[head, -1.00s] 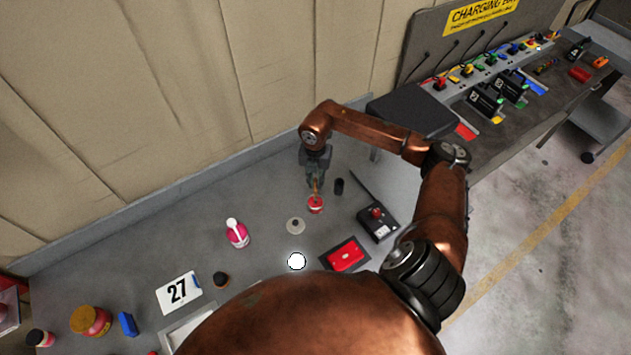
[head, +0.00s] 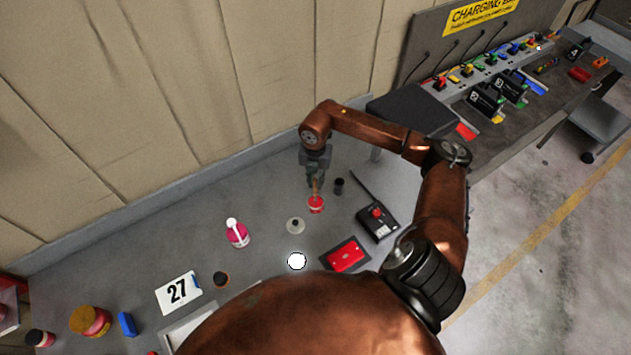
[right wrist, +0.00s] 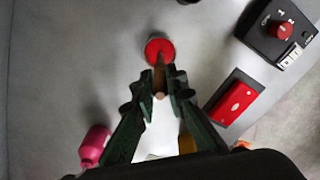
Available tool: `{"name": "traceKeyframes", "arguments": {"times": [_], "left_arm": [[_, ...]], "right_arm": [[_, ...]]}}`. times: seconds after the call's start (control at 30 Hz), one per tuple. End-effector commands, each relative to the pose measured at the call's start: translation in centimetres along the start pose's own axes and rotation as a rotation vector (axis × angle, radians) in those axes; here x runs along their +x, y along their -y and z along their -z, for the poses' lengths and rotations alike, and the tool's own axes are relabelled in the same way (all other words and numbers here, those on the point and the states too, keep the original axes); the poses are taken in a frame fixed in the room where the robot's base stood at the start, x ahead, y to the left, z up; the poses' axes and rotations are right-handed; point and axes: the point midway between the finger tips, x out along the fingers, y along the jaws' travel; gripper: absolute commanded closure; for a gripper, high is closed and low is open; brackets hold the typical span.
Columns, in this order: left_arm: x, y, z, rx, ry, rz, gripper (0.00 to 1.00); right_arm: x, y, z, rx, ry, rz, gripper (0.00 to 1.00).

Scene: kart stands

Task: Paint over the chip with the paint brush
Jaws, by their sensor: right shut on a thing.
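My right gripper (head: 315,181) is shut on the paint brush (right wrist: 160,76), which has a thin wooden handle. The brush points down at a small red paint pot (head: 316,206) on the grey bench. The pot also shows in the right wrist view (right wrist: 156,46), with the brush end over or in it; I cannot tell how deep. A red panel (head: 346,255) lies on a dark mat in front of the pot, also in the right wrist view (right wrist: 234,102). It has a small pale mark near its middle, likely the chip. My left gripper is not in view.
A control box (head: 377,222) with a red knob stands right of the pot. A dark cylinder (head: 339,186) and a grey lid-like disc (head: 295,226) are close by. A pink bottle (head: 237,235) and a "27" plate (head: 179,291) are to the left. Bare bench lies between them.

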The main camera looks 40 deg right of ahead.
Motion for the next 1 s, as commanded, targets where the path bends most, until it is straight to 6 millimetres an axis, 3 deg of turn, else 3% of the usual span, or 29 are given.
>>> {"name": "traceKeyframes", "arguments": {"times": [0.33, 1.0], "left_arm": [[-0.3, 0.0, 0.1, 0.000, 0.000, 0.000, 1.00], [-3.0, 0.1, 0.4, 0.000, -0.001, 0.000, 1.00]], "right_arm": [[-0.4, 0.1, 0.1, 0.000, -0.002, 0.003, 1.00], [-5.6, 0.1, 0.0, -0.001, 0.000, 0.002, 1.00]]}}
